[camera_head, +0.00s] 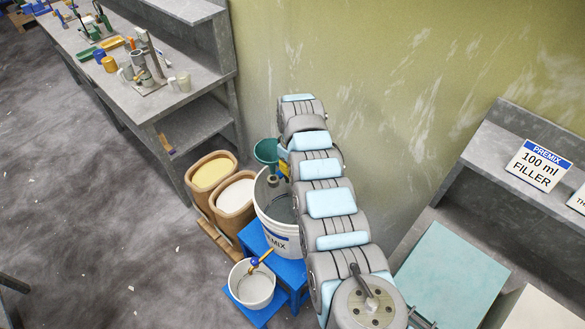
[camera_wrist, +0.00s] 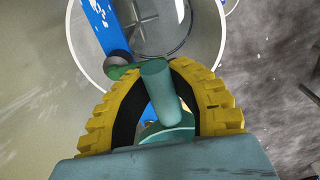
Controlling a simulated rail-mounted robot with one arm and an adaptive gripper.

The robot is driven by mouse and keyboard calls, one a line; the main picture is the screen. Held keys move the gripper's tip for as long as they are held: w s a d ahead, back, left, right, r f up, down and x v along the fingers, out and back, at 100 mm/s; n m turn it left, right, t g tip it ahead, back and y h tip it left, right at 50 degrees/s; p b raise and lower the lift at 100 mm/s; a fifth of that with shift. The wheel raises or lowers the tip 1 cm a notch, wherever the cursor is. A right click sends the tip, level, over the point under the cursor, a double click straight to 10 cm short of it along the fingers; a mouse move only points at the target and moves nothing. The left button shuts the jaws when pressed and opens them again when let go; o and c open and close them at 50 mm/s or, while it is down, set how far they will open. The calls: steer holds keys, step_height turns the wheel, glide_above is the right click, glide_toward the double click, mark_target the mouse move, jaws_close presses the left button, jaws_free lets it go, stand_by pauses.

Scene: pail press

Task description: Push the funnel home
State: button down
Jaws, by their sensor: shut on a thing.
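The green funnel (camera_head: 266,152) is at the back rim of the white PREMIX pail (camera_head: 277,238) in the head view. In the wrist view its tube-like spout (camera_wrist: 160,88) stands between the yellow fingers of my gripper (camera_wrist: 160,78), with part of its wider body below. My gripper is shut on the funnel. The pail's round rim (camera_wrist: 220,50) lies beyond the fingers.
The pail stands on a blue stand (camera_head: 253,238). A small white bucket (camera_head: 251,288) with a brass tap above it is in front. Two tan bins (camera_head: 211,171) stand at left. A wall is close behind. A grey bench (camera_head: 205,85) and a shelf (camera_head: 480,185) flank the area.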

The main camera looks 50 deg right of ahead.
steer(key=shift+f+b, duration=0.8)
steer(key=shift+f, duration=0.7)
steer(key=n, duration=0.7)
steer(key=shift+d, duration=0.25)
steer(key=shift+f, duration=0.25)
stand_by(0.3)
